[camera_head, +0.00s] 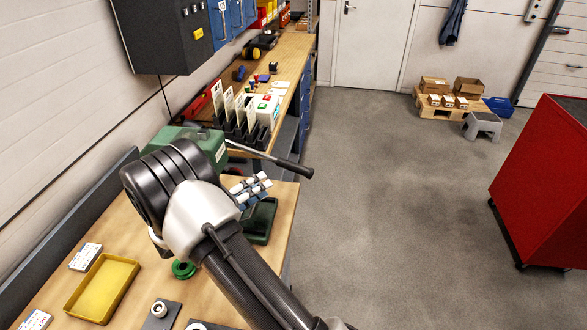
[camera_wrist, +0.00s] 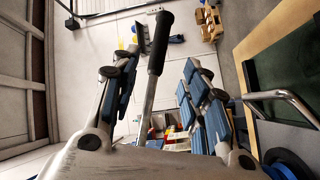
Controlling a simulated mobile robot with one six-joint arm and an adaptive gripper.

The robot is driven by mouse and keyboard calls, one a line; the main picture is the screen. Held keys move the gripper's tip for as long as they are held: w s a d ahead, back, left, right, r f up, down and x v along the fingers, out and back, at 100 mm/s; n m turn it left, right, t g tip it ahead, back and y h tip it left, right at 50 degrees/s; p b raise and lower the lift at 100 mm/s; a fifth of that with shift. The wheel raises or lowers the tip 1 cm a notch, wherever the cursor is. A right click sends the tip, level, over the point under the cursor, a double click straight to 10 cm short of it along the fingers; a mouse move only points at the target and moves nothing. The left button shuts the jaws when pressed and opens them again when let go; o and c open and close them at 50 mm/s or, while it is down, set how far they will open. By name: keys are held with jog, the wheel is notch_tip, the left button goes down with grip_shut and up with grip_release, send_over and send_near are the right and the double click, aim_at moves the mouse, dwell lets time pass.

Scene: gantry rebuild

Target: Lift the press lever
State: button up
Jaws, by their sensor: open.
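The press lever (camera_head: 263,153) is a metal bar with a black grip. It reaches out to the right from the green press (camera_head: 205,147) at the bench's far end, sloping down to the grip. My gripper (camera_head: 252,188) is just on the near side of the lever, its blue-grey and white finger pads showing past my arm. In the wrist view, my gripper (camera_wrist: 157,85) is open with one finger on each side. The lever (camera_wrist: 159,48) shows between the fingers, its black grip beyond them. I cannot tell whether they touch it. My arm hides part of the press.
A yellow tray (camera_head: 103,288), a green ring (camera_head: 183,270) and small white boxes lie on the near bench. A dark green base (camera_head: 260,222) stands beside my gripper. A farther bench holds card holders (camera_head: 245,115). Floor on the right is clear up to a red cabinet (camera_head: 545,180).

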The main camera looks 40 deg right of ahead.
aim_at(294, 168)
jog(key=d+b, duration=0.1)
jog(key=d, duration=1.2)
jog(key=shift+w, duration=0.1)
jog(key=shift+c, duration=0.3)
grip_shut()
